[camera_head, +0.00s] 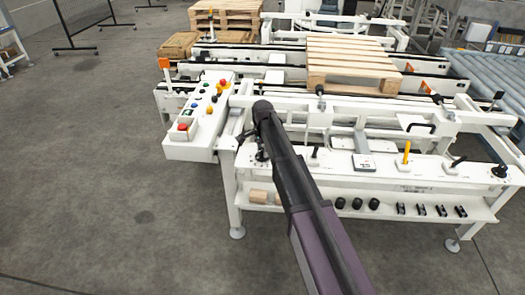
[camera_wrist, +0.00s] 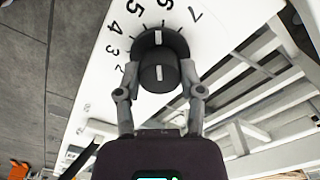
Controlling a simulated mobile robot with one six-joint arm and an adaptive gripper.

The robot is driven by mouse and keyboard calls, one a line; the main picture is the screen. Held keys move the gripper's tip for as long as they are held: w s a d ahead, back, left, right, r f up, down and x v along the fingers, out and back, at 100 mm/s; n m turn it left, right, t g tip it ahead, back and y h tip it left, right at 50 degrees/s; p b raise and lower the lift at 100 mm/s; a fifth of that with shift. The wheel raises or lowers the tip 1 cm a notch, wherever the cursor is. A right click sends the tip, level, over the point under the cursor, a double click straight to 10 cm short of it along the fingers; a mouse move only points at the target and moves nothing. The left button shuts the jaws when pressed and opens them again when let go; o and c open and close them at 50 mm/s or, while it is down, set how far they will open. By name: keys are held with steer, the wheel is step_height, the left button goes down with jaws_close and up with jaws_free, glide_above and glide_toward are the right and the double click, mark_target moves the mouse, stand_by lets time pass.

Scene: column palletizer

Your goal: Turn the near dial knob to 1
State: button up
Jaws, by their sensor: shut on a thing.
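The black dial knob (camera_wrist: 160,76) stands on a white panel (camera_wrist: 92,62) in the wrist view. Printed numbers from 2 to 7 curve around its left and upper side; a 1 is not visible. White marks on the knob point up the picture, roughly towards the 6; the exact reading is hard to tell. My gripper (camera_wrist: 160,84) is shut on the knob, one finger on each side. In the head view my gripper (camera_head: 260,155) is at the left end of the white bench (camera_head: 430,172), and my arm hides the knob.
A white control box (camera_head: 196,145) with coloured buttons is left of my gripper. A yellow lever (camera_head: 407,152) and another black knob (camera_head: 499,171) are on the bench to the right. A shelf below holds several black parts. Pallets (camera_head: 350,72) lie behind.

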steer(key=n, duration=0.6)
steer(key=shift+n, duration=0.4)
steer(key=n, duration=0.3)
steer(key=shift+n, duration=0.4)
steer(key=n, duration=0.3)
steer(key=shift+n, duration=0.3)
steer(key=n, duration=0.3)
steer(key=shift+n, duration=0.3)
steer(key=n, duration=0.3)
steer(key=shift+n, duration=0.3)
steer(key=n, duration=0.7)
